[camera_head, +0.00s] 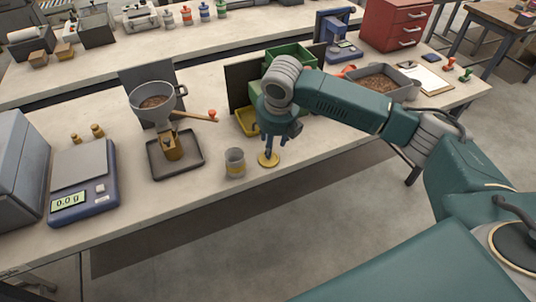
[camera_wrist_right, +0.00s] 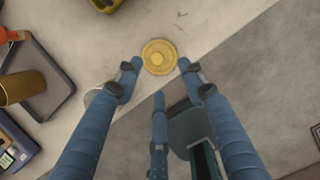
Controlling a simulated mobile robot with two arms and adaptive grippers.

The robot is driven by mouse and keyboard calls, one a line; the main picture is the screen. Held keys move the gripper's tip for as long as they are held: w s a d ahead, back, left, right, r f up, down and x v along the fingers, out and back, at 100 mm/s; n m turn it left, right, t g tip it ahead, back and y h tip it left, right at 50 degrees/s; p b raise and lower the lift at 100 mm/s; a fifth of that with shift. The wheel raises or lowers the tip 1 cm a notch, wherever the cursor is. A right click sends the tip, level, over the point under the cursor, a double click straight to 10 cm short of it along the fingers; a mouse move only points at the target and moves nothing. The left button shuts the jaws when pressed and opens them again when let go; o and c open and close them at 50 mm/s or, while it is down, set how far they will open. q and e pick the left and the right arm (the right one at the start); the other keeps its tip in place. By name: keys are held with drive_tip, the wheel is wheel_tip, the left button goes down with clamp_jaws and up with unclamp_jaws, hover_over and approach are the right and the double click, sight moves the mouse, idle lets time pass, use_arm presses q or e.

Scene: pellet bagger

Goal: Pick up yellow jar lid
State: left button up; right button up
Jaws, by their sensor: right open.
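My right gripper (camera_head: 269,148) points down over the lid. In the right wrist view the right gripper (camera_wrist_right: 158,80) has its fingers spread, with nothing between them. Whether a fingertip touches the lid I cannot tell. My left gripper is not in view.
A funnel stand on a dark tray (camera_head: 175,157) and a scale (camera_head: 84,180) are farther left. A yellow bin (camera_head: 246,122) is behind my gripper. The bench's front edge is close.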

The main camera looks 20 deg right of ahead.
drive_tip(key=shift+f, duration=0.5)
drive_tip(key=shift+w+f, duration=0.25)
drive_tip(key=p+x, duration=0.1)
drive_tip(key=x, duration=0.4)
drive_tip(key=shift+w+a+p, duration=0.1)
drive_tip(key=shift+a+p, duration=0.1)
drive_tip(key=shift+p, duration=0.2)
drive_tip(key=shift+c, duration=0.5)
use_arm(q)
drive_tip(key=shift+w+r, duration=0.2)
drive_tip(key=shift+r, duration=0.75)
use_arm(e)
drive_tip(key=c, duration=0.8)
